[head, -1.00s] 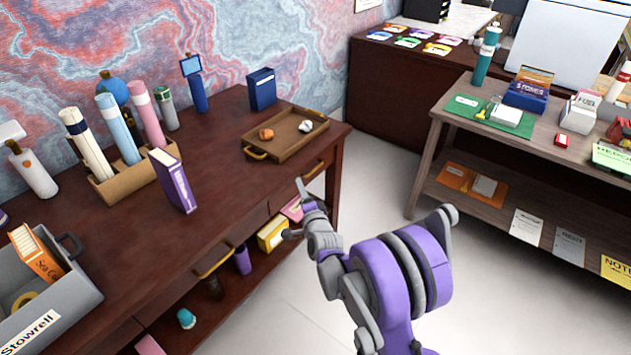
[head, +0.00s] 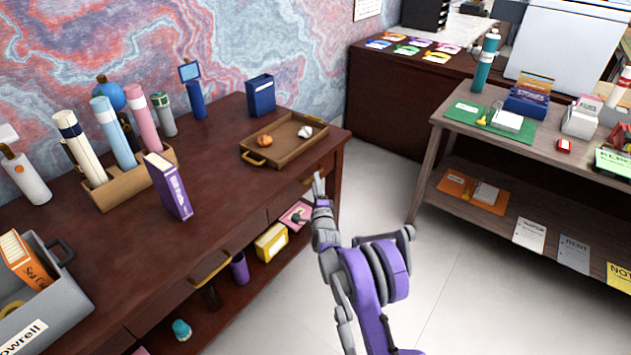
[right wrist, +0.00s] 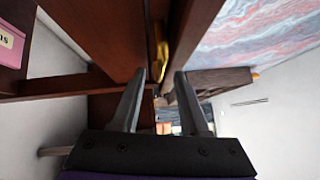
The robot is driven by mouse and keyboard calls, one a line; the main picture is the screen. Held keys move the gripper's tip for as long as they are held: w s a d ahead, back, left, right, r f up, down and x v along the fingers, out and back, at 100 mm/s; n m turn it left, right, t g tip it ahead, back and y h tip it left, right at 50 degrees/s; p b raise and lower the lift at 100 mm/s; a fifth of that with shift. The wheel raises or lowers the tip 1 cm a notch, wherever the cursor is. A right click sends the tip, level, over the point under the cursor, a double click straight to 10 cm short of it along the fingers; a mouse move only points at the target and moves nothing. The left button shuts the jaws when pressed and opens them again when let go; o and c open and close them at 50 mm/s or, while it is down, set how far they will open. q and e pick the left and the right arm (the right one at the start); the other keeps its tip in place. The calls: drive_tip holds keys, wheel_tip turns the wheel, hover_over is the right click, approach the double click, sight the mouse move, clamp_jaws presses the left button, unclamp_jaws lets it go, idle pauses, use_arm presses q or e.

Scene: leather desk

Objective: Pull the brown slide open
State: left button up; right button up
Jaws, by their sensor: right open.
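The brown slide appears to be a dark brown drawer (head: 283,199) in the front of the wooden desk, at its right end. It looks closed. Its brass handle (head: 312,174) is partly hidden by my right gripper in the head view. My right gripper (head: 311,201) is open and empty, just in front of the desk by that handle. In the right wrist view, the brass handle (right wrist: 160,50) shows ahead, beyond and between the open fingertips (right wrist: 159,85). The fingers do not appear to touch it. My left gripper is not in view.
A second drawer with a brass handle (head: 212,268) is further left. The desk top (head: 225,225) holds a brown tray (head: 262,160), a purple book (head: 168,186) and a grey bin (head: 55,312). A lower shelf holds a yellow box (head: 271,242). The floor between desk and side table (head: 425,205) is clear.

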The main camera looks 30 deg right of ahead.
drive_tip(key=shift+x, duration=0.9)
clamp_jaws()
idle(0.8)
